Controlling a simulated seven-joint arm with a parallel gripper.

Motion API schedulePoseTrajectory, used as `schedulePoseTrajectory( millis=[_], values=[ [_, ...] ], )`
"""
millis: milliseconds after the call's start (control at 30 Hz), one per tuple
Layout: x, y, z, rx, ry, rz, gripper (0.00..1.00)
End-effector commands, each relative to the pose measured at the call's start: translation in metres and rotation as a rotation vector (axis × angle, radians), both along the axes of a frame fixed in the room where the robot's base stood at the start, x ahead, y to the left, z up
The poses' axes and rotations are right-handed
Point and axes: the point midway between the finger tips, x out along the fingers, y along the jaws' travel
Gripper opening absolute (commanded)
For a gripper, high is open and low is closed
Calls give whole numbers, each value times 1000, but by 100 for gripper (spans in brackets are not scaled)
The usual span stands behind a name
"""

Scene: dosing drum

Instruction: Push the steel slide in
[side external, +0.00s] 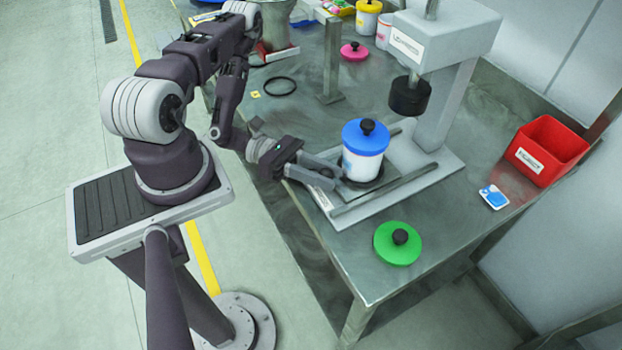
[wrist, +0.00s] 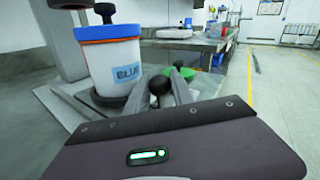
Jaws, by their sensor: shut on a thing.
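My gripper (side external: 330,176) is at the front end of the press base, low beside the drum. In the wrist view my gripper (wrist: 171,78) has its fingers closed at a black ball knob (wrist: 158,86), which looks like the slide's handle. The steel slide itself is mostly hidden by the drum and my fingers. A white drum (side external: 361,167) with a blue lid (side external: 366,139) stands upright on a dark round seat (side external: 374,184) between two rails. The drum also shows in the wrist view (wrist: 114,63), labelled "BLUE". The press's black head (side external: 410,95) hangs behind it, not above it.
A green lid (side external: 397,244) lies on the steel table (side external: 345,255) at the front. A red bin (side external: 549,150) and a small blue-and-white card (side external: 494,197) are to the right. A pink lid (side external: 354,51), a black ring (side external: 280,86) and a metal post (side external: 331,65) are farther back.

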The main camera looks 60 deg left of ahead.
Motion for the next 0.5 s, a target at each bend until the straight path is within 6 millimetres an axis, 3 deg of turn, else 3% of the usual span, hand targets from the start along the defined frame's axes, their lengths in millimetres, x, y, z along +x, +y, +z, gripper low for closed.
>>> schedulePoseTrajectory(
  millis=[300, 333, 500],
  values=[
    [4, 1, 0, 1, 2, 4, 0],
    [4, 1, 0, 1, 2, 4, 34],
    [3, 0, 0, 0, 1, 3, 37]
  ],
)
